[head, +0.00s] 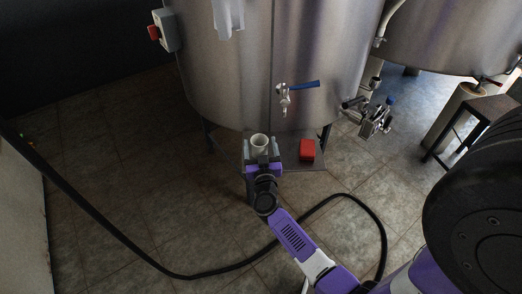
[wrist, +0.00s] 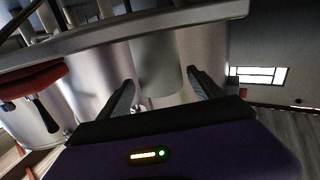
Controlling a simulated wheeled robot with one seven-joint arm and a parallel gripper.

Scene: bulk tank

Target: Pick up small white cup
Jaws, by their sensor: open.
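The small white cup (head: 259,141) stands upright on a low metal stand (head: 287,141) in front of the large steel tank. My gripper (head: 262,152) is open, with one finger to each side of the cup and its body on the near side. The wrist view looks upside down. There the pale cup (wrist: 155,62) shows between the two dark fingers (wrist: 162,78). I cannot tell whether either finger touches it. The gripper hides the cup's lower part in the head view.
A red box (head: 307,150) sits on the stand to the right of the cup. A tap with a blue handle (head: 298,86) sticks out of the tank (head: 235,80) above the stand. A black hose (head: 130,250) curves across the tiled floor. The floor at left is otherwise clear.

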